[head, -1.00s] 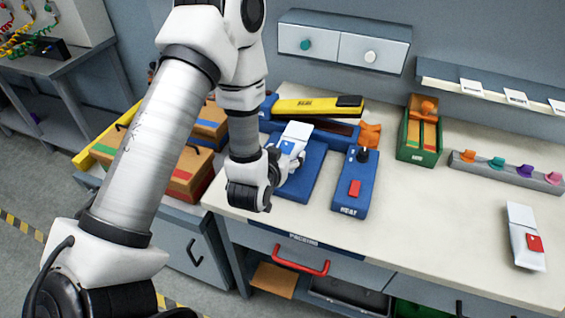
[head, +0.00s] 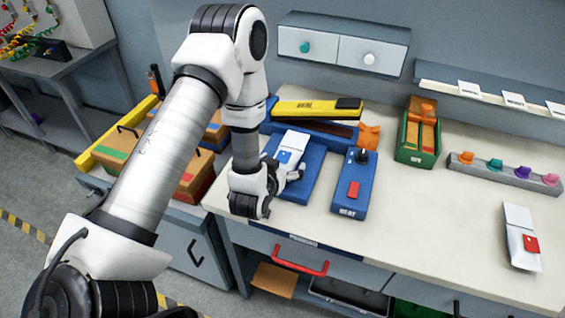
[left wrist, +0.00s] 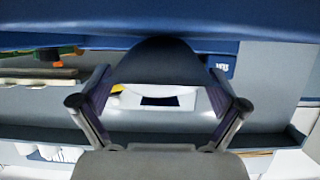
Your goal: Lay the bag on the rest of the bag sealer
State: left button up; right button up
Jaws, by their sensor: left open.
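A white bag (head: 292,143) with a blue label lies on the blue rest (head: 312,160) of the bag sealer in the head view. The sealer's yellow-topped bar (head: 318,107) is behind the bag. My left gripper (head: 299,172) is open, low over the rest, at the bag's near end. Whether its fingers touch the bag is hard to tell. In the left wrist view the open fingers (left wrist: 160,108) stand apart around a dark rounded shape and a pale band that I cannot identify. My right gripper is not in view.
A blue box with a red button (head: 350,185) stands right of the rest. A second white bag with a red label (head: 520,238) lies at the right. A green-sided bin (head: 416,152) and a grey rack of coloured knobs (head: 505,171) are farther back.

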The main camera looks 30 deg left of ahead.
pick_arm(q)
jog(key=shift+r, duration=0.35)
jog(key=v, duration=0.3)
jog(key=b+v, duration=0.1)
jog(key=v, duration=0.1)
jog(key=shift+s+f, duration=0.1)
jog(key=shift+f, duration=0.25)
jog(key=r+p+v, duration=0.1)
jog(key=p+v, duration=0.6)
jog(key=p, duration=0.2)
jog(key=s+d+f+g, duration=0.1)
jog(key=f, duration=0.2)
jog(key=s+d+f+g+h, duration=0.1)
jog(key=s+f+g, duration=0.1)
jog(key=f, duration=0.1)
jog(key=s+f+g, duration=0.1)
jog(key=f+g, duration=0.1)
jog(key=f, duration=0.1)
jog(key=shift+s+d+m+h, duration=0.35)
jog(key=shift+d+m+h, duration=0.05)
jog(key=s+d+f+g, duration=0.1)
jog(key=s+f+g, duration=0.2)
jog(key=s, duration=0.3)
jog(key=s+d+f+m+g+h, duration=0.1)
jog(key=s+d+f+g, duration=0.1)
jog(key=s+g, duration=0.3)
jog(key=shift+s+f, duration=0.5)
jog(key=shift+s, duration=0.35)
